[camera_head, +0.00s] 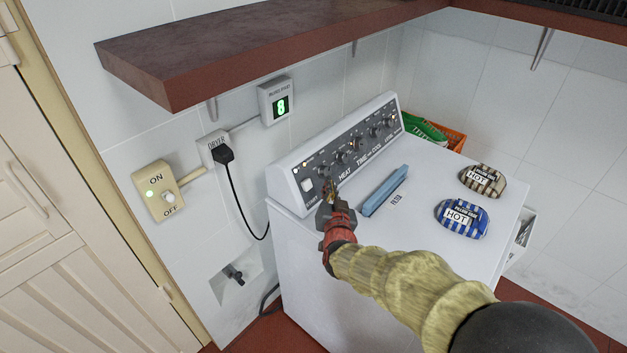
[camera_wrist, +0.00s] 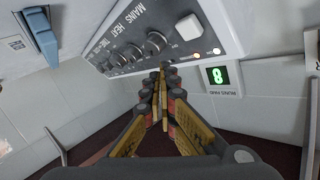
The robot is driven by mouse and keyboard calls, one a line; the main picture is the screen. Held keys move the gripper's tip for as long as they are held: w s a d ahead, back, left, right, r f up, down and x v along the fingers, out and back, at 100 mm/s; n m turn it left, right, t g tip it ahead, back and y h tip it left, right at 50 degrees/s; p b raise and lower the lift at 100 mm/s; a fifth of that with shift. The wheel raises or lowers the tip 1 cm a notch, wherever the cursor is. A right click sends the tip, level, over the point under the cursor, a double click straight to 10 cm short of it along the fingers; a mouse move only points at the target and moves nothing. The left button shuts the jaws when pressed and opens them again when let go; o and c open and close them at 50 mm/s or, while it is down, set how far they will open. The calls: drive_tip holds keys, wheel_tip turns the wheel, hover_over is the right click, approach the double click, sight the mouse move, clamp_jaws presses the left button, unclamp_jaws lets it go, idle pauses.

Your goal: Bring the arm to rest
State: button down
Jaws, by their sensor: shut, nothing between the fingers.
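My arm reaches in from the lower right of the head view, over the white dryer (camera_head: 305,270). My gripper (camera_head: 331,190) is shut and empty, in front of the left end of the control panel (camera_head: 350,150). In the wrist view my gripper (camera_wrist: 162,75) shows its fingertips together, just below the panel (camera_wrist: 150,40). The white push button (camera_wrist: 189,27) and the knobs show clear of the fingers there. I cannot tell from the views whether the fingertips touch the panel.
A blue bar (camera_head: 385,190) and two pouches marked HOT, one brown-striped (camera_head: 482,180) and one blue-striped (camera_head: 462,217), lie on the dryer top. A shelf (camera_head: 240,55) overhangs the panel. A wall switch (camera_head: 160,191), a plugged socket (camera_head: 213,149) and a display reading 8 (camera_head: 277,101) are at left.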

drive_tip(key=s+f+g, duration=0.1)
drive_tip(key=f, duration=0.2)
drive_tip(key=s+a+f+n+g, duration=0.1)
drive_tip(key=s+f+g, duration=0.1)
drive_tip(key=f, duration=0.1)
drive_tip(key=s+a+f+g+y, duration=0.1)
drive_tip(key=s+f, duration=0.1)
drive_tip(key=f, duration=0.1)
drive_tip(key=shift+f+n, duration=0.15)
drive_tip(key=shift+n, duration=0.25)
drive_tip(key=s+d+r+n+g+h, duration=0.1)
drive_tip(key=s+d+r+g, duration=0.3)
drive_tip(key=s, duration=0.5)
drive_tip(key=s+d+r+n+g, duration=0.1)
drive_tip(key=s+d+r+g, duration=0.3)
drive_tip(key=s, duration=0.6)
drive_tip(key=s+d+r+n+g+h, duration=0.1)
drive_tip(key=s+d+r, duration=0.1)
drive_tip(key=s+d, duration=0.55)
drive_tip(key=s+d+r+m+t, duration=0.1)
drive_tip(key=s+d+r, duration=0.1)
drive_tip(key=r, duration=0.2)
drive_tip(key=s+d+r+m+t+h, duration=0.1)
drive_tip(key=s+d+r, duration=0.1)
drive_tip(key=s+r, duration=0.1)
drive_tip(key=shift+d+r+t, duration=0.3)
drive_tip(key=shift+d+r, duration=0.1)
drive_tip(key=shift+r, duration=0.4)
